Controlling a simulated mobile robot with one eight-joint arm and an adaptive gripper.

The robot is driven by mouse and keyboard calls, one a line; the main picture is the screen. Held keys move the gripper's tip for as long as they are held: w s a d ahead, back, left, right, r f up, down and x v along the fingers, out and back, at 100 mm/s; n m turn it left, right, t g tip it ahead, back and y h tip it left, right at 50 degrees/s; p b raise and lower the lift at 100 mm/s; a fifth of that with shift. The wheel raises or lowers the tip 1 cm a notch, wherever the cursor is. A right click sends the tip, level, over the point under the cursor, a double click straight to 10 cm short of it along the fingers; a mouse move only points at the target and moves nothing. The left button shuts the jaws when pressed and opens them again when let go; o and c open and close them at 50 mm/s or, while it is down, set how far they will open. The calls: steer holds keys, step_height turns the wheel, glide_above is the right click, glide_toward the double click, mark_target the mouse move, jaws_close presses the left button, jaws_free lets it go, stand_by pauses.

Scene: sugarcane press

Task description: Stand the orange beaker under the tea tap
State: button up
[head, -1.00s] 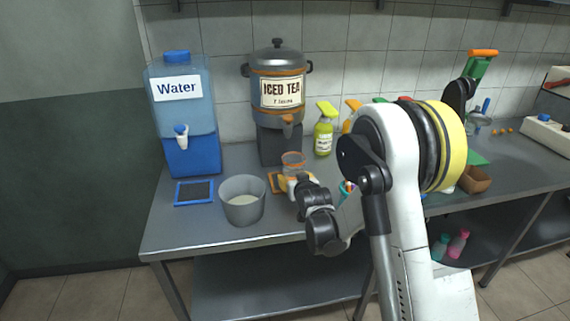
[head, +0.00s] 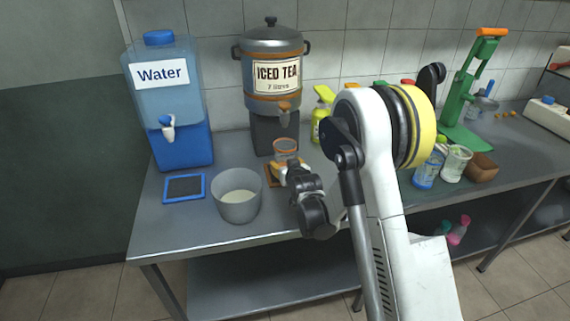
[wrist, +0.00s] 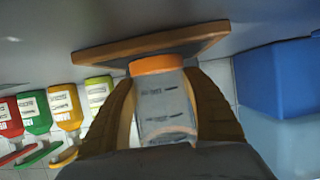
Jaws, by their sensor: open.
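The orange beaker (head: 285,148), clear with orange bands, is upright below and slightly in front of the tea tap (head: 284,106) of the iced tea urn (head: 272,62). In the wrist view, which is upside down, the beaker (wrist: 160,98) has its orange end against or very near a brown wooden board (wrist: 150,48). The board's edge also shows in the head view (head: 271,180). My gripper (wrist: 160,112) is open, with one tan finger on each side of the beaker. Finger contact is unclear. The gripper partly hides the beaker's lower part in the head view.
A grey pot (head: 238,196) with pale contents stands left of my gripper. The blue water dispenser (head: 168,100) and a blue-framed pad (head: 184,188) are farther left. A yellow-green bottle (head: 321,117) stands right of the urn. The table's front left is clear.

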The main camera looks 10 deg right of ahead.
steer(key=o, duration=1.3)
steer(key=shift+o, duration=0.2)
steer(key=shift+s+r, duration=0.25)
steer(key=shift+r, duration=0.05)
steer(key=p+v, duration=0.3)
steer(key=v, duration=0.7)
steer(key=shift+s+r, duration=0.3)
steer(key=shift+s, duration=0.3)
steer(key=s+r+g, duration=0.2)
steer(key=s+r, duration=0.4)
steer(key=r, duration=0.1)
steer(key=s+r+g, duration=0.2)
steer(key=s, duration=1)
steer(key=s+r+g, duration=0.2)
steer(key=s, duration=1.1)
steer(key=shift+r+g, duration=0.3)
steer(key=shift+r, duration=0.05)
